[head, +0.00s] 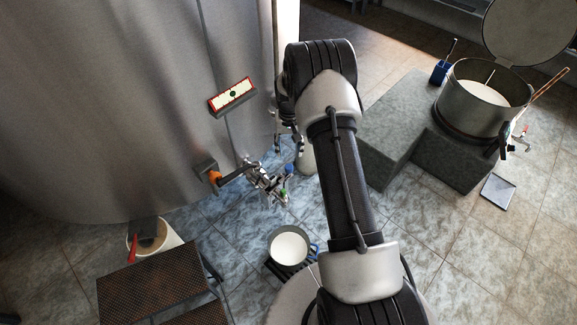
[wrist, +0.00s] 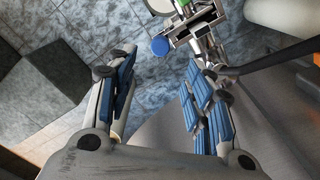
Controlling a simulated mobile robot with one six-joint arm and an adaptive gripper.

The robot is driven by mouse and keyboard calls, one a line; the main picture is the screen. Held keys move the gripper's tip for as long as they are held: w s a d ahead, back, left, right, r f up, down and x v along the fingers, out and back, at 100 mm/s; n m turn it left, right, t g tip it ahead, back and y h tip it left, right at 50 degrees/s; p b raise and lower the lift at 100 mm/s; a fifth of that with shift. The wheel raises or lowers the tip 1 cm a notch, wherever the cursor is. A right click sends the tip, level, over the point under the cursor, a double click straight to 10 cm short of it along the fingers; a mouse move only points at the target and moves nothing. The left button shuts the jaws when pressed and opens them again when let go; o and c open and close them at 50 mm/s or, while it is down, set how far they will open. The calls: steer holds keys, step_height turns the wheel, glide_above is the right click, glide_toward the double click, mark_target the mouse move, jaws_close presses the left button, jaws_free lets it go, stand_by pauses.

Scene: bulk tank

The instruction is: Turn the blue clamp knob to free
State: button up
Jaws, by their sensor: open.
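The blue clamp knob (wrist: 159,46) shows as a round blue cap in the wrist view, just beyond the fingertips of my gripper (wrist: 155,72). My gripper is open and empty, with its blue-padded fingers spread left and right. The knob is apart from both fingers. It belongs to a metal valve assembly (wrist: 195,28), which also carries a green part (wrist: 200,4). The knob's exact turn angle is too small to tell.
A large steel tank (head: 120,100) fills the left, with a pipe and orange handle (head: 215,176). A pot of white liquid (head: 289,247) stands on the floor below the valve. A brown step (head: 150,287) and white bucket (head: 155,238) stand left; grey blocks (head: 380,125) right.

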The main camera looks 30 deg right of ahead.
mark_target(289, 166)
step_height(289, 166, down, 11)
steer(key=shift+r+b, duration=0.15)
steer(key=shift+b, duration=0.95)
steer(key=shift+c, duration=0.4)
steer(key=c, duration=1)
